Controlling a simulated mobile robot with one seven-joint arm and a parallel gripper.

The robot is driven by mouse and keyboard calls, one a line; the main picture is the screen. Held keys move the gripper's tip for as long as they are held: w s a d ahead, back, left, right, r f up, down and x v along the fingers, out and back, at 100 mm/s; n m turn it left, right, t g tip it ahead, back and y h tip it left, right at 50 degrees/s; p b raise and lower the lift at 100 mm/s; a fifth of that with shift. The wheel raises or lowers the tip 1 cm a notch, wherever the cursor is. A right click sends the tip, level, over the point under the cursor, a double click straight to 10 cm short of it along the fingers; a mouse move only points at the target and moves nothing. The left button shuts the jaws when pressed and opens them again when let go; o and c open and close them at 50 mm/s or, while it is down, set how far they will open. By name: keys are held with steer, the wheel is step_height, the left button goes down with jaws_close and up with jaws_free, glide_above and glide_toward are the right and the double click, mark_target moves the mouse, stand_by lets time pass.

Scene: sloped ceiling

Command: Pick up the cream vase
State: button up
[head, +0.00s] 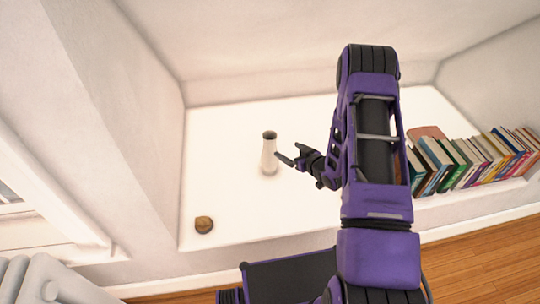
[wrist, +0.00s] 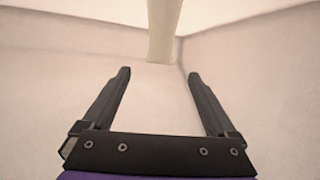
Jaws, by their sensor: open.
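The cream vase (head: 269,157) stands upright on the white shelf surface (head: 230,125), with a dark opening at its top. My gripper (head: 288,153) is just right of it in the head view, its fingers pointing left towards the vase. One fingertip appears close to the vase's side; I cannot tell whether it touches. In the wrist view my gripper (wrist: 160,75) has its fingers wide apart with nothing held between them. A pale, tapered upright shape shows at the top centre there, beyond the fingertips; I cannot tell for certain whether it is the vase.
A row of books (head: 470,162) stands at the right end of the shelf. A small round brown object (head: 204,225) lies near the front left. Walls close the left and back. The shelf left of and behind the vase is clear.

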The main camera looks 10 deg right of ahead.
steer(key=b, duration=0.2)
glide_toward(267, 138)
steer(key=x, duration=0.5)
steer(key=shift+f, duration=0.2)
steer(key=shift+x, duration=3)
steer(key=shift+r, duration=0.15)
jaws_close()
